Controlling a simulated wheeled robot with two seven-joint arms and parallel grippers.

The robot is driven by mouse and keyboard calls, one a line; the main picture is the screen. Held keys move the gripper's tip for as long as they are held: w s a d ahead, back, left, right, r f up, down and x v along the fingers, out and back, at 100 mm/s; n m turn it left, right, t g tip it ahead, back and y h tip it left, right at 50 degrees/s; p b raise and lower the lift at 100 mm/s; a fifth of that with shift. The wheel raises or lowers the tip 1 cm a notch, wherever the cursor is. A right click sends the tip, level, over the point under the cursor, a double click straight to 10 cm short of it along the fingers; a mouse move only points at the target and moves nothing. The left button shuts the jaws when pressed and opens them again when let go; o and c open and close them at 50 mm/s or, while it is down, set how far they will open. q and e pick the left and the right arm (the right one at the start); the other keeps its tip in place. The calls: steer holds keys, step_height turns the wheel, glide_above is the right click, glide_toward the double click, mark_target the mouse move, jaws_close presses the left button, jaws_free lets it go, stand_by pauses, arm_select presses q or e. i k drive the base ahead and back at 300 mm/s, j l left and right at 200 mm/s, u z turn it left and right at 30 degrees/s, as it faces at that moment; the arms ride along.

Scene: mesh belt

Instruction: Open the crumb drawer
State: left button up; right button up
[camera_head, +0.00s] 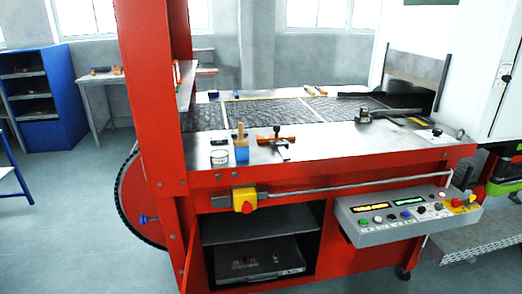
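The red machine (200,183) has an open-fronted compartment in its lower body. Inside, a dark grey metal drawer-like unit (285,257) sits low, under a shelf (250,230). It looks like the crumb drawer and seems to lie within the compartment. Small objects, too small to make out, show at its front. A narrow red panel (197,262) stands at the compartment's left edge, perhaps an open door. Neither of my grippers is in view.
A grey control panel (405,217) juts out right of the compartment. A yellow switch box with a red knob (244,200) sits above it. A blue container (241,151) and tools stand on the machine's top ledge. Floor at the left (70,235) is clear.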

mark_target(291, 260)
steer(key=j+z, duration=0.3)
steer(key=j, duration=0.85)
steer(key=j+z, duration=0.35)
steer(key=j, duration=0.8)
steer(key=k+l, duration=0.1)
steer(key=l, duration=0.25)
steer(key=k+l, duration=0.15)
steer(key=l, duration=0.9)
steer(key=i+l, duration=0.1)
steer(key=l, duration=0.55)
steer(key=i+l, duration=0.55)
steer(key=i, duration=0.7)
